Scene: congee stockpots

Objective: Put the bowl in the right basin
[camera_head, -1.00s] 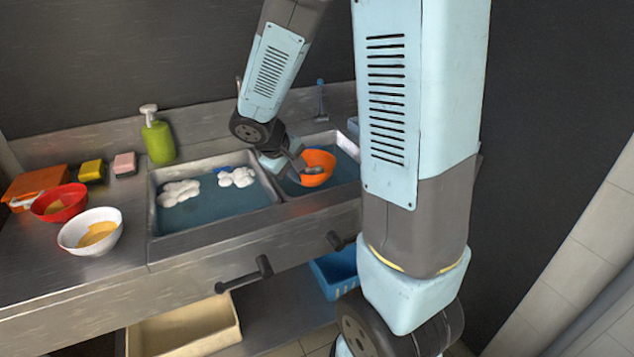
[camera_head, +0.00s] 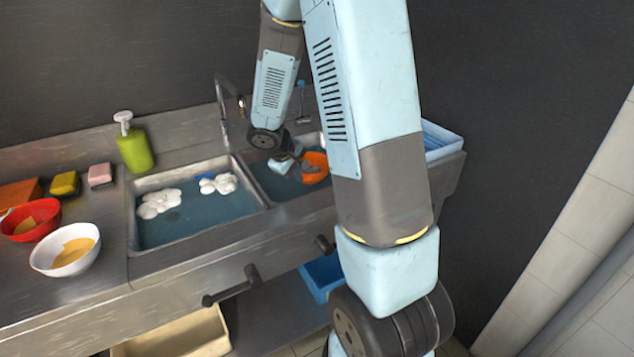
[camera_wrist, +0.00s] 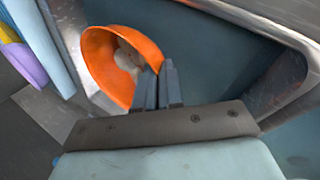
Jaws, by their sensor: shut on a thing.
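An orange bowl (camera_head: 316,158) is held over the right basin (camera_head: 262,181) in the head view, partly hidden behind my arm. My gripper (camera_head: 299,169) is at the bowl's left side. In the wrist view, my gripper (camera_wrist: 160,84) is shut on the rim of the tilted orange bowl (camera_wrist: 97,62), with something pale inside it. The right basin (camera_wrist: 215,45) spreads beneath, with blue water and a metal rim. I cannot tell whether the bowl touches the water.
The left basin (camera_head: 190,225) holds water and white foam. A tap (camera_head: 226,105) stands behind the basins. A green soap bottle (camera_head: 134,148), a red bowl (camera_head: 18,236) and a white bowl (camera_head: 40,262) stand on the left counter. A blue-and-white tray (camera_head: 440,142) sits at the right end.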

